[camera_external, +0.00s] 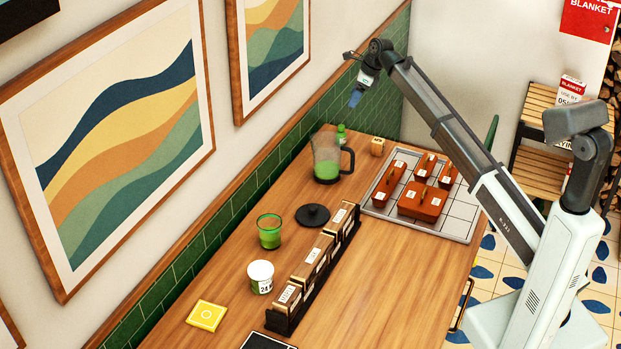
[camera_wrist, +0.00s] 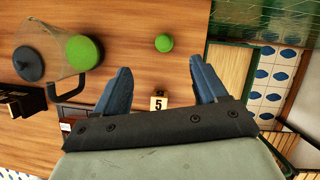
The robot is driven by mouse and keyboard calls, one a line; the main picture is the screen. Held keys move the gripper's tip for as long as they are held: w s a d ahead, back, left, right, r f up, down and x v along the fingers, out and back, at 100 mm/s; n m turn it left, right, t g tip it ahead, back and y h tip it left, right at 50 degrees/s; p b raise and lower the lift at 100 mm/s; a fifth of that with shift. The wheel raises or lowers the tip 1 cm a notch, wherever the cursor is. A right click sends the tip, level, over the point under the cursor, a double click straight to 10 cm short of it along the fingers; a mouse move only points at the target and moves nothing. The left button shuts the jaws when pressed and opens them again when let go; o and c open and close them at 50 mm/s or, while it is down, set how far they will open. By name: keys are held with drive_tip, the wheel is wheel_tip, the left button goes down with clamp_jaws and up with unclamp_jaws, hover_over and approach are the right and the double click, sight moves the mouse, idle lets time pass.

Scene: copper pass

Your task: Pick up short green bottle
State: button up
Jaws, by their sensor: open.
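The short green bottle (camera_external: 341,134) stands on the wooden counter near the green tiled wall, just behind the glass jug. In the wrist view its round green top (camera_wrist: 164,43) is seen from above, ahead of my fingertips and roughly between their lines. My gripper (camera_external: 355,98) is above the counter, higher than the bottle and apart from it. In the wrist view my gripper (camera_wrist: 160,72) has its two blue fingers spread, with nothing between the tips. In the external view the jug hides the bottle's lower part.
The glass jug (camera_external: 327,158) with green contents stands close to the bottle; its handle (camera_wrist: 72,92) lies left of my fingers. A small block marked 5 (camera_wrist: 158,103) is near my fingers. A grey tray (camera_external: 450,229) with brown boxes sits to the right. A black lid (camera_external: 312,215) lies nearer.

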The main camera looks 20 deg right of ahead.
approach(341, 130)
drive_tip(key=x, duration=0.8)
drive_tip(key=shift+a, duration=0.1)
drive_tip(key=shift+d+x, duration=0.2)
drive_tip(key=shift+x, duration=2.65)
drive_tip(key=shift+c, duration=0.5)
drive_tip(key=c, duration=1)
drive_tip(key=shift+r, duration=0.1)
